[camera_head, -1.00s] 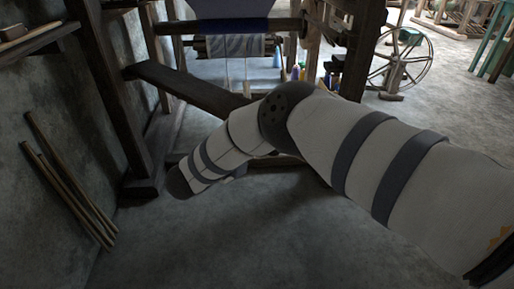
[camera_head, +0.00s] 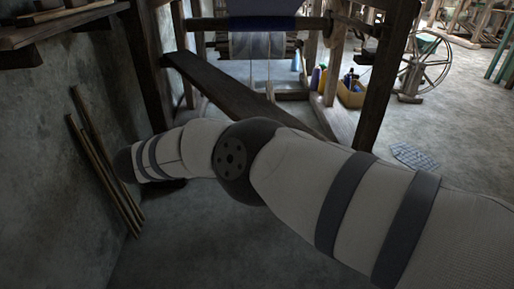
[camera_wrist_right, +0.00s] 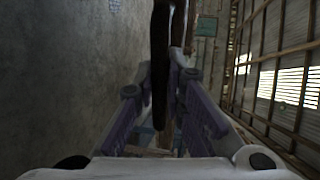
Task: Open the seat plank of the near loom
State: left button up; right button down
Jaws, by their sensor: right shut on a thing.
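The seat plank (camera_head: 235,92) is a long dark board. In the head view it runs slantwise from beside the loom's left post (camera_head: 148,65) down towards the right, where my right arm covers part of it. The near loom's right post (camera_head: 385,85) stands beyond it. My right arm crosses the head view, its forearm reaching left; its gripper is hidden there. In the right wrist view my right gripper (camera_wrist_right: 163,115) has its purple fingers shut on an upright dark wooden piece (camera_wrist_right: 159,60), which looks like the plank. My left gripper is out of view.
A grey wall with a shelf (camera_head: 62,25) and leaning poles (camera_head: 105,175) is at left. A yellow crate (camera_head: 351,97) of bottles stands by the right post. A spinning wheel (camera_head: 428,62) is behind. The floor (camera_head: 290,265) in front is clear.

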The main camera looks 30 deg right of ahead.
jog(key=shift+w+a+r+b, duration=0.15)
jog(key=shift+a+b, duration=0.75)
jog(key=shift+a, duration=1.05)
jog(key=shift+g, duration=0.3)
jog(key=c, duration=1.7)
grip_release()
jog(key=shift+s, duration=0.25)
jog(key=shift+o, duration=0.2)
